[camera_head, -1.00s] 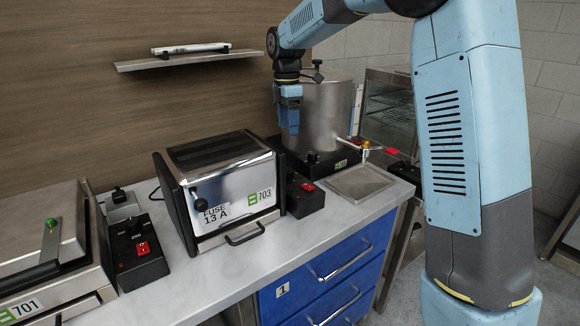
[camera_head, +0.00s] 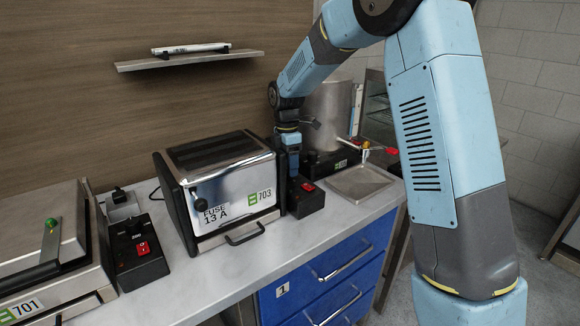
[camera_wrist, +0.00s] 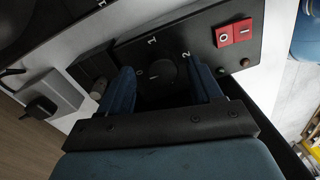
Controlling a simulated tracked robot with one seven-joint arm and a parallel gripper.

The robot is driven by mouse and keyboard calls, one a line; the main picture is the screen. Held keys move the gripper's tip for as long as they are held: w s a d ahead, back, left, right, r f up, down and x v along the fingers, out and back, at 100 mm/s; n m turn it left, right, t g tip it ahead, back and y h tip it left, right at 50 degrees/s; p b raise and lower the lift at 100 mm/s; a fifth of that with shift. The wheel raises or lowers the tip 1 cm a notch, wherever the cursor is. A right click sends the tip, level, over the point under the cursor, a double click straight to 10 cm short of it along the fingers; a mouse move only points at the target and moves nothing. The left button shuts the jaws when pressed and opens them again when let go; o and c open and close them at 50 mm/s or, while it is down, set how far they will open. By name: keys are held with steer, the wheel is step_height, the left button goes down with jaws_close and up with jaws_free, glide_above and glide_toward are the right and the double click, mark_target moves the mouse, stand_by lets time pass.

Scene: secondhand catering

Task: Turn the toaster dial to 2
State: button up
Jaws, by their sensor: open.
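The toaster (camera_head: 222,185), a silver box with black end panels and labelled 703, stands on the counter. A black control box (camera_head: 307,200) is at its right side. In the wrist view the control box (camera_wrist: 190,32) carries a round black dial (camera_wrist: 158,76) with marks 1 and 2 beside it. I cannot tell where the dial points. My gripper (camera_head: 293,174) is pointed down over the control box. In the wrist view its open blue fingers (camera_wrist: 160,68) are on either side of the dial; contact cannot be told. In the head view my gripper hides the dial.
A red switch (camera_wrist: 233,33) is on the same box. A steel pot (camera_head: 330,105) stands behind my gripper, with a shallow metal tray (camera_head: 360,182) to the right. Another appliance labelled 701 (camera_head: 50,255) and its control box (camera_head: 138,250) are at the left.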

steer(key=shift+f, duration=0.45)
steer(key=shift+r, duration=0.1)
steer(key=c, duration=1)
